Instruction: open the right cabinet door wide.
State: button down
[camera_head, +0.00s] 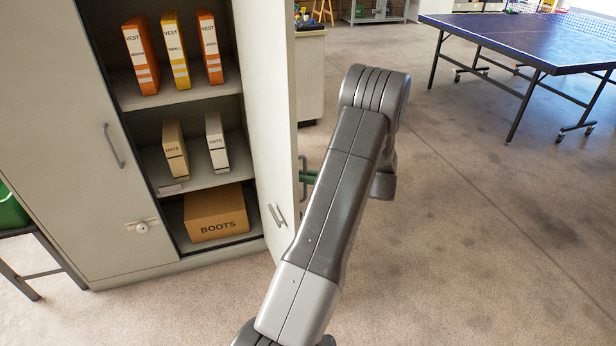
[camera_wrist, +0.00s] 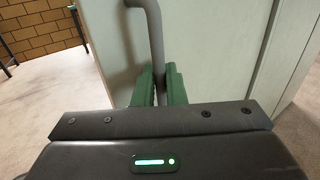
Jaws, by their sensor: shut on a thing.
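The right cabinet door (camera_head: 266,110) stands swung out from the pale grey cabinet, so the shelves inside show. Its outer handle (camera_head: 302,172) is a bar at the door's far side, partly hidden by my arm. In the wrist view, the green fingers of my gripper (camera_wrist: 159,90) are closed around the grey handle bar (camera_wrist: 155,40), with the pale door face (camera_wrist: 210,60) behind. The left cabinet door (camera_head: 60,130) is shut and has its own handle (camera_head: 113,146).
Inside are upright vest boxes (camera_head: 175,50), hats boxes (camera_head: 216,143) and a boots box (camera_head: 216,213). A blue table-tennis table (camera_head: 540,40) stands at the far right. A pale cabinet (camera_head: 310,75) is behind the door. The floor (camera_head: 470,220) right of my arm is clear.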

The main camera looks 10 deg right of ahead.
jog(key=shift+w+r, duration=0.1)
jog(key=shift+w, duration=0.25)
jog(key=c, duration=1.7)
grip_release()
jog(key=shift+a, duration=0.1)
jog(key=shift+c, duration=0.2)
jog(key=shift+o, duration=1.2)
jog(key=shift+w+a+f, duration=0.15)
jog(key=shift+w+f, duration=0.1)
jog(key=shift+s, duration=0.1)
jog(key=shift+s+d, duration=0.1)
jog(key=shift+d, duration=0.1)
jog(key=v, duration=1.3)
jog(key=shift+s+d, duration=0.15)
jog(key=shift+d, duration=0.05)
jog(key=shift+a+r, duration=0.1)
